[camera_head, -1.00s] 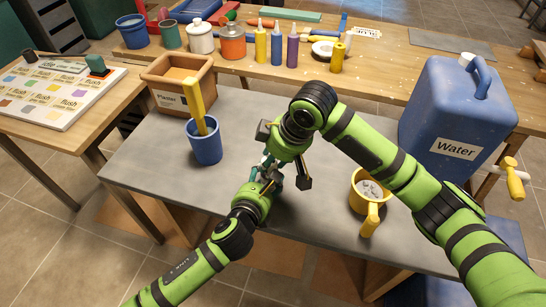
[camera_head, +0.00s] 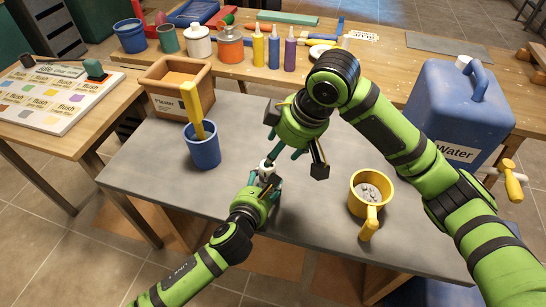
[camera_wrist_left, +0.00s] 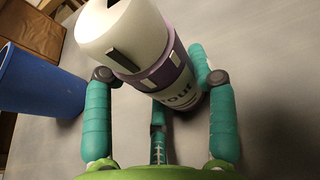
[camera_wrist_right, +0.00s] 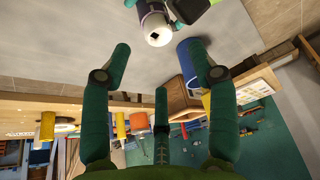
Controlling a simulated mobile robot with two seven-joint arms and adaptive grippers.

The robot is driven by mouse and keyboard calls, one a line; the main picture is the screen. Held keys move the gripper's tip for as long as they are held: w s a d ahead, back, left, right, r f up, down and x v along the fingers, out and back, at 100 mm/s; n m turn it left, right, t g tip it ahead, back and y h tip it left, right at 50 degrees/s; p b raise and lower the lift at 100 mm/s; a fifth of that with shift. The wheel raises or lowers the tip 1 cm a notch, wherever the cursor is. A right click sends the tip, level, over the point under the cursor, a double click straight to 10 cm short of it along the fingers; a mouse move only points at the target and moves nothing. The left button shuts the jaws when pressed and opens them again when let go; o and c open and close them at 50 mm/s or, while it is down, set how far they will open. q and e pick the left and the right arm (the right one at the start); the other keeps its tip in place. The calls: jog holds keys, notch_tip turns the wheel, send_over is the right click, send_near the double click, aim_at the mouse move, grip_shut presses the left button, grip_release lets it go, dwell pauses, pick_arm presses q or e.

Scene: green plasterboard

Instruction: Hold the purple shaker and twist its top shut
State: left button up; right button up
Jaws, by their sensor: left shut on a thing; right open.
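The purple shaker (camera_wrist_left: 167,74) has a white top (camera_wrist_left: 122,36) with dark raised marks and a partly visible label. My left gripper (camera_head: 266,184) is shut around the shaker's body, and the shaker leans in its fingers in the left wrist view. In the head view only the white top (camera_head: 267,166) shows clearly; the fingers hide most of the body. My right gripper (camera_head: 296,158) is open and empty, above and to the right of the top. In the right wrist view the top (camera_wrist_right: 157,31) lies beyond the open fingertips, apart from them.
A blue cup (camera_head: 204,152) with a yellow-handled tool stands left of the shaker. A Plaster box (camera_head: 167,105) is behind it. A yellow mug (camera_head: 357,204) of grey contents and a blue Water container (camera_head: 450,115) stand right. The grey table's front middle is clear.

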jog(key=shift+v, duration=2.15)
pick_arm(q)
jog(key=o, duration=1.4)
jog(key=shift+f, duration=0.1)
